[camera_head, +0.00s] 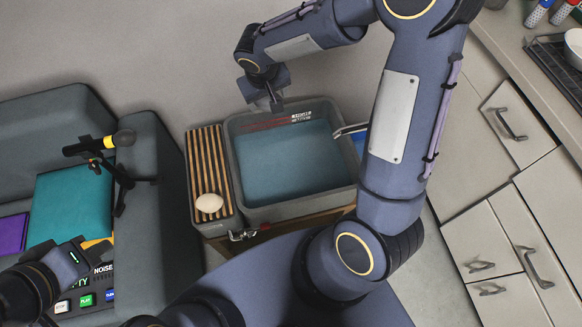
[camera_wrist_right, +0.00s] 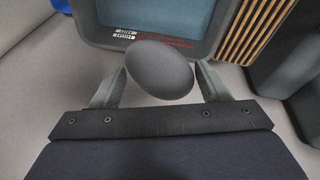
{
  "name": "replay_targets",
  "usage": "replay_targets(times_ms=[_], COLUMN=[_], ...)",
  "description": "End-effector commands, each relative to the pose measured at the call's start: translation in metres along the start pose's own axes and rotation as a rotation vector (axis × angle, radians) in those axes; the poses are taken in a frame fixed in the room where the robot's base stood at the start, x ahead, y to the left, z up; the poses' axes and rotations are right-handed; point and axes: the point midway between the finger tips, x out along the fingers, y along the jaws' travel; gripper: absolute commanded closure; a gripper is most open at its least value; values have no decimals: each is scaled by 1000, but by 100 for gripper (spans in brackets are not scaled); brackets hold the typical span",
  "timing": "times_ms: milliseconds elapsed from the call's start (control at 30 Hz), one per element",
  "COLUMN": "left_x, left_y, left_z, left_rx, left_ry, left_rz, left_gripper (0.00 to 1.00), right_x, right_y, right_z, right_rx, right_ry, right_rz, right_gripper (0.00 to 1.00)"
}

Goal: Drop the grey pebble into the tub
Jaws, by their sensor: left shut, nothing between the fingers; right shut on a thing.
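The grey pebble (camera_wrist_right: 158,70) is a smooth, dark oval between the two fingers of my right gripper (camera_wrist_right: 160,86), which is shut on it. In the head view my right gripper (camera_head: 270,104) is at the far left part of the tub's rim, and I cannot make out the pebble there.
A pale egg-shaped stone (camera_head: 209,203) lies on the slatted wooden rack (camera_head: 205,150) left of the tub. A dark sofa (camera_head: 155,180) with a microphone (camera_head: 122,139) on a stand is at left. Cabinets (camera_head: 490,235) stand at right.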

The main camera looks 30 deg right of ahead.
Motion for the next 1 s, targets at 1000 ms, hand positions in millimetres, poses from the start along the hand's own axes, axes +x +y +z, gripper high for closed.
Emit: replay_targets(times_ms=[1000], left_x=[180], left_y=[-82], left_z=[91], left_rx=[0], left_ry=[0], left_rz=[0], left_gripper=[100], right_x=[200], right_y=[45], right_z=[73], right_rx=[714], right_ry=[-105], right_rz=[181], right_gripper=[72])
